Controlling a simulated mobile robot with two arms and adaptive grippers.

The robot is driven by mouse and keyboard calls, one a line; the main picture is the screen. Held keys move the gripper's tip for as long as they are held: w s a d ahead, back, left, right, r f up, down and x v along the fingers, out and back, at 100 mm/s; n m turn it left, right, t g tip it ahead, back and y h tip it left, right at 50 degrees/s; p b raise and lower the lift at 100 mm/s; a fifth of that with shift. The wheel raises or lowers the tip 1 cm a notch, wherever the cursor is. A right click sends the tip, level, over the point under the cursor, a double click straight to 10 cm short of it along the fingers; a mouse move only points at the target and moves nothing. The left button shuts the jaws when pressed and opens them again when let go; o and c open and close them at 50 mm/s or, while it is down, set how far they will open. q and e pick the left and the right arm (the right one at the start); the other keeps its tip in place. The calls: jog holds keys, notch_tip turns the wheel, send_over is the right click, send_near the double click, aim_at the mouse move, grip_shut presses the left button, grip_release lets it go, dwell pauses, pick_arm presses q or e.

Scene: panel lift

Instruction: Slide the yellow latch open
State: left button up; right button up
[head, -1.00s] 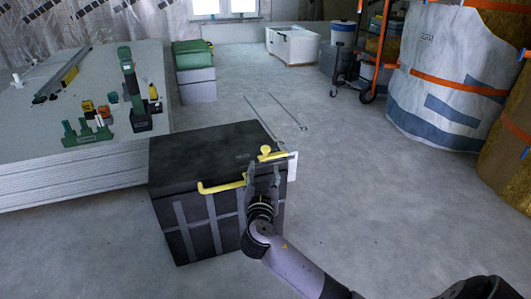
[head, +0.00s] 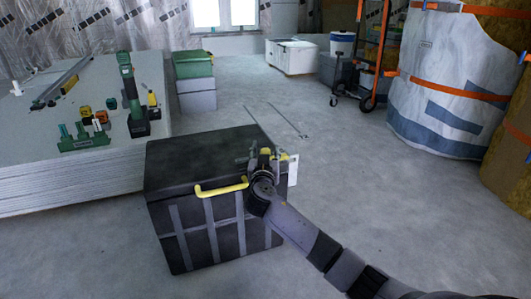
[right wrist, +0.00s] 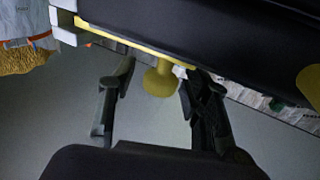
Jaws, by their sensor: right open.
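In the right wrist view the latch shows as a yellow bar (right wrist: 130,42) with a round knob (right wrist: 160,80). My right gripper (head: 263,159) is at the latch and partly hides it in the head view. In the right wrist view the gripper (right wrist: 159,72) is open, with one finger on each side of the knob and visible gaps between. I cannot tell the exact depth. My left gripper is not in view.
A yellow handle (head: 221,190) is on the box front, left of the latch. A white plate (head: 292,171) is at the box's right corner. A panel stack (head: 70,182) with tools stands at left. The floor right of the box is clear.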

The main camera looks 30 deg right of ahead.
jog(key=shift+c, duration=0.5)
grip_shut()
jog(key=shift+a, duration=0.1)
